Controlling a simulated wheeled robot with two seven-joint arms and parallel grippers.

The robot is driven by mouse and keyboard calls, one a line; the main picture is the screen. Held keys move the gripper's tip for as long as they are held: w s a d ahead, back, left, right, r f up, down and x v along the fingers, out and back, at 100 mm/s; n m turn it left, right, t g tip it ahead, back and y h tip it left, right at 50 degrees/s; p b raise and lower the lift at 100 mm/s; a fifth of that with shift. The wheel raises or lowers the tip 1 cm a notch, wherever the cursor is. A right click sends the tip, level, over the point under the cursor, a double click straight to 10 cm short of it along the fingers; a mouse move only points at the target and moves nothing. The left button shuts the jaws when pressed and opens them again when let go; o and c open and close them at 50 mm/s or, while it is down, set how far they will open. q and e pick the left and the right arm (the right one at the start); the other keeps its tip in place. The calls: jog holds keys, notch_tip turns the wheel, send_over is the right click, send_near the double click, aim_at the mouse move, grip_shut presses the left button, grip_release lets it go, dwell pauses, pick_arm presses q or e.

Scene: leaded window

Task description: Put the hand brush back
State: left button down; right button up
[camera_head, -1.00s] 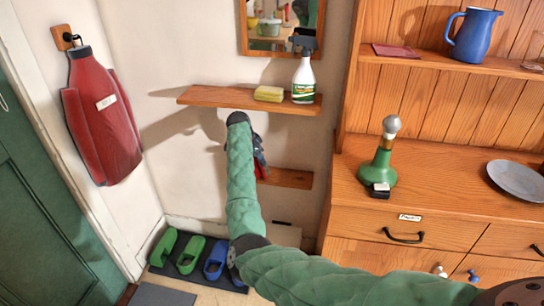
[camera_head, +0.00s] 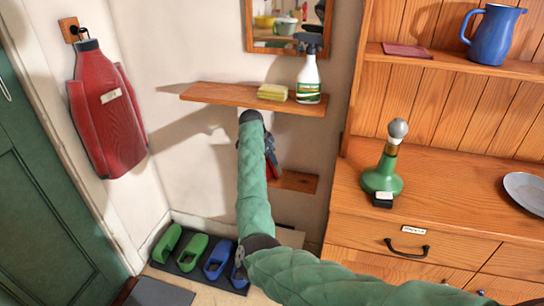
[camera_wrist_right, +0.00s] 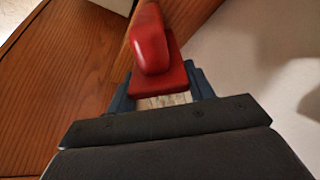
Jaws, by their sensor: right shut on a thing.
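The red hand brush (camera_wrist_right: 152,45) is in the right wrist view, with its red handle and block and pale bristles below. My right gripper (camera_wrist_right: 163,92) is shut on it, the dark blue fingers on either side of the block. In the head view the right gripper (camera_head: 270,150) is mostly hidden behind my green-sleeved arm, and a bit of the red brush (camera_head: 273,171) shows beside it. It appears just above and left of the small lower wooden shelf (camera_head: 299,182); whether the brush touches the shelf cannot be told. My left gripper is not in view.
An upper wooden shelf (camera_head: 225,96) above holds a yellow sponge (camera_head: 272,92) and a spray bottle (camera_head: 308,78). A wooden dresser (camera_head: 345,215) with a green bottle (camera_head: 382,177) stands at right. Green and blue clogs (camera_head: 194,252) lie on the floor mat below.

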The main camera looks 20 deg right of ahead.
jog(key=shift+a, duration=0.2)
jog(key=o, duration=0.9)
jog(key=shift+f, duration=0.1)
